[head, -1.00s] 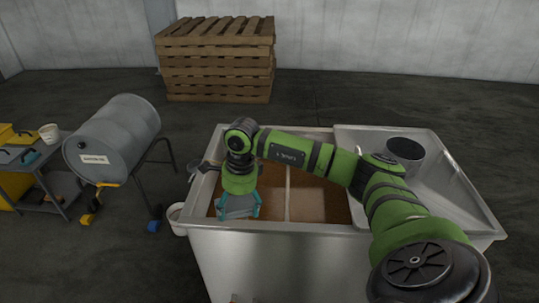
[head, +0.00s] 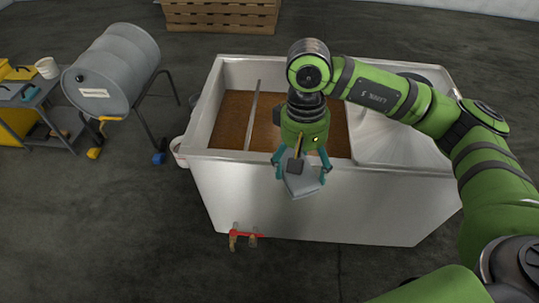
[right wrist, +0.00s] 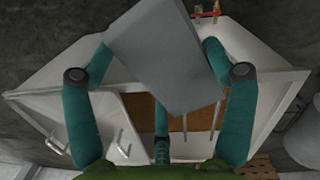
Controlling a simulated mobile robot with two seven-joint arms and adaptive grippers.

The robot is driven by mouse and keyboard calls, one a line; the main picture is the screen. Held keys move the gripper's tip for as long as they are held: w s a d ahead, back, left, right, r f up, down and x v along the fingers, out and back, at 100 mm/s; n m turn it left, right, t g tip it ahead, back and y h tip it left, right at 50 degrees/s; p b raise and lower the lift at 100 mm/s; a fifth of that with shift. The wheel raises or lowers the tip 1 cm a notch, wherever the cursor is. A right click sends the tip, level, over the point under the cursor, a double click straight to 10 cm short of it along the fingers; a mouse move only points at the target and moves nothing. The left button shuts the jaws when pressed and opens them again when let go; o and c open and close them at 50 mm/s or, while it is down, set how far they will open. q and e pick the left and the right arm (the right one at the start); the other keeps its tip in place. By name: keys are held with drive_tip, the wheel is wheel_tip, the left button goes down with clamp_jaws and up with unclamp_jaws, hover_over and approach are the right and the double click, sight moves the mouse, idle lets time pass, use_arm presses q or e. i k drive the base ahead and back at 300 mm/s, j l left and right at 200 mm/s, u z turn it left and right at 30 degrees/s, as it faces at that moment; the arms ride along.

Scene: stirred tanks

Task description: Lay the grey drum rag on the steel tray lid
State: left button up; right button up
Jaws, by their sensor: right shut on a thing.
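The grey drum rag (head: 303,188) looks like a flat, stiff grey sheet. My right gripper (head: 301,176) is shut on it and holds it in front of the tank's front rim. In the right wrist view, the rag (right wrist: 165,60) shows between the teal fingers of the gripper (right wrist: 160,74) and covers part of the tank. A pale steel surface (head: 385,135) covers the tank's right part, partly behind my right arm; it appears to be the steel tray lid. My left gripper is not in view.
The steel tank (head: 310,200) holds brown contents (head: 235,120) and a thin divider bar (head: 252,115). A red-handled valve (head: 245,235) sticks out low at its front. A grey drum (head: 112,70) lies on a stand at left, beside a cart (head: 35,100). Pallets (head: 220,15) stand behind.

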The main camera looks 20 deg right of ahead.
sight(420, 147)
drive_tip(key=l+u, duration=0.1)
drive_tip(key=l, duration=0.65)
drive_tip(key=l+u, duration=0.1)
drive_tip(key=l, duration=0.65)
drive_tip(key=k+l, duration=0.1)
drive_tip(key=l, duration=0.65)
drive_tip(key=l+u, duration=0.15)
drive_tip(key=l, duration=0.55)
drive_tip(key=k, duration=0.05)
